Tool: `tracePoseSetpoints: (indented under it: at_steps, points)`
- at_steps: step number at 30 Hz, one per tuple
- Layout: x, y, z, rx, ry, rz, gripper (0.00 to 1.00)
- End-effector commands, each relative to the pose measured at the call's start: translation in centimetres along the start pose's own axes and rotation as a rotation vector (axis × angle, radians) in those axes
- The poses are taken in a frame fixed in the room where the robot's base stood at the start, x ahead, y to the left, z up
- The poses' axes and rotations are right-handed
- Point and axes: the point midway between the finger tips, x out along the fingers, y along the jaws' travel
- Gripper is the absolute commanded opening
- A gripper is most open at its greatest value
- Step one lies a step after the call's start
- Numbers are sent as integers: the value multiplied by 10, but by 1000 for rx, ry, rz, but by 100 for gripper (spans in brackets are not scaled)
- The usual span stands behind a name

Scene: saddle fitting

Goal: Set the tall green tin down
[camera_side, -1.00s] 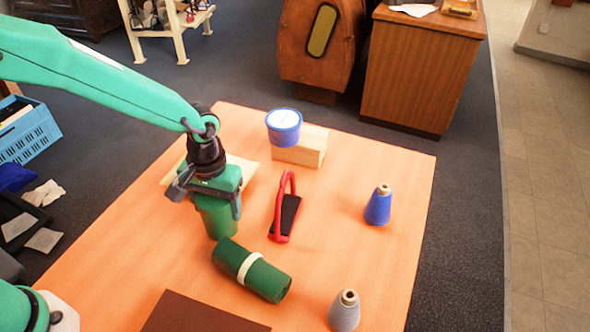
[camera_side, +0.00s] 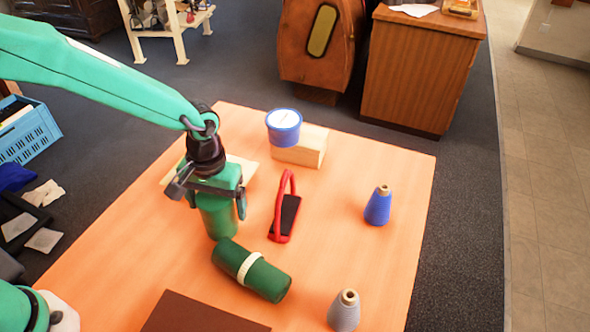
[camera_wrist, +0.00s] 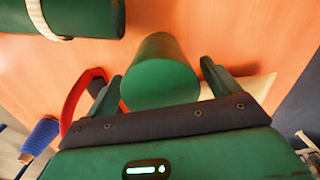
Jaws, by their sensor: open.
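The tall green tin (camera_side: 217,219) stands upright on the orange table, and its plain green top shows in the wrist view (camera_wrist: 160,82). My gripper (camera_side: 215,205) is above and around the upper part of the tin. In the wrist view my gripper (camera_wrist: 163,85) has a finger on each side of the tin, with a gap visible beside the right finger. The jaws are open.
A green cylinder with a cream band (camera_side: 252,270) lies just in front of the tin. A red-handled black tool (camera_side: 285,215) is to the right. Blue (camera_side: 377,207) and grey (camera_side: 344,311) cones, a blue-rimmed tub (camera_side: 284,127) on a wooden block (camera_side: 303,149), and a brown panel (camera_side: 200,316) are around.

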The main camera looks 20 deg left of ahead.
Motion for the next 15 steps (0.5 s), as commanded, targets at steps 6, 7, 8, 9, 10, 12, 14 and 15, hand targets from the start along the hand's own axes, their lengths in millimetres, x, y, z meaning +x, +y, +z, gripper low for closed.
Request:
tracePoseSetpoints:
  at_steps: [6, 7, 8, 9, 10, 12, 14, 15]
  points:
    - [-25, 0, -1, 0, 3, 2, 89]
    - [-29, 1, -1, 0, 4, 3, 89]
    - [-34, 0, -1, 0, 3, 2, 89]
    - [-40, 0, -1, 0, 4, 3, 89]
    - [-45, 0, 0, 0, 3, 2, 89]
    - [-57, 0, -1, 0, 4, 3, 89]
    - [-67, 0, -1, 0, 3, 2, 89]
    - [-74, 0, -1, 0, 4, 3, 89]
